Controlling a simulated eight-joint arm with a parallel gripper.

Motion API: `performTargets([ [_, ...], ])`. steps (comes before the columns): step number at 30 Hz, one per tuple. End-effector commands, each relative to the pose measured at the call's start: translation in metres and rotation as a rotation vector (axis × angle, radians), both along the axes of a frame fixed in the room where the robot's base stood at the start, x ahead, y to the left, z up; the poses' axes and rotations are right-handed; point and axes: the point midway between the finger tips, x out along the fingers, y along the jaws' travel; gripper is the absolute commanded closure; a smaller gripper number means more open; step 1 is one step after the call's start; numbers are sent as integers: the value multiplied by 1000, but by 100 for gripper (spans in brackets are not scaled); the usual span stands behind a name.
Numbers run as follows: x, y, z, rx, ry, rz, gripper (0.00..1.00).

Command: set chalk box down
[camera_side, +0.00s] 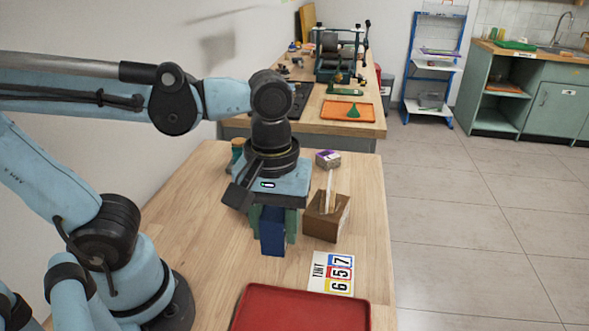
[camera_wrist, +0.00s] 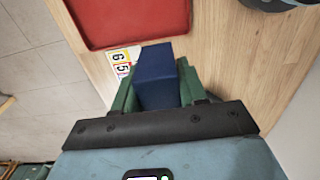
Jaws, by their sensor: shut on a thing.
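The chalk box looks to be the dark blue box (camera_side: 272,232) between my gripper's fingers; no lettering on it is legible. My gripper (camera_side: 273,222) points down over the wooden table and is shut on this box, with a green finger on either side. In the wrist view the blue box (camera_wrist: 160,75) sits between the green fingers of my gripper (camera_wrist: 158,88). I cannot tell whether the underside of the box touches the table.
A red tray (camera_side: 300,309) lies at the table's front, also in the wrist view (camera_wrist: 130,20). A printed card (camera_side: 333,273) lies behind it. A brown box (camera_side: 327,218) with a pale upright piece and a small purple-topped box (camera_side: 328,159) stand right of my gripper.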

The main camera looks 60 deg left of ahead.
Motion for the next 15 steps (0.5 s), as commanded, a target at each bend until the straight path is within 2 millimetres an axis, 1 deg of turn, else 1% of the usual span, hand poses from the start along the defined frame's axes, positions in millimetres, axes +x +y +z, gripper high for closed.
performTargets([
  [1,-10,1,-5,0,0,-4,92],
  [6,-32,3,-18,0,0,-6,92],
  [11,-39,6,-24,0,0,-4,92],
  [15,-35,17,-32,0,0,2,92],
])
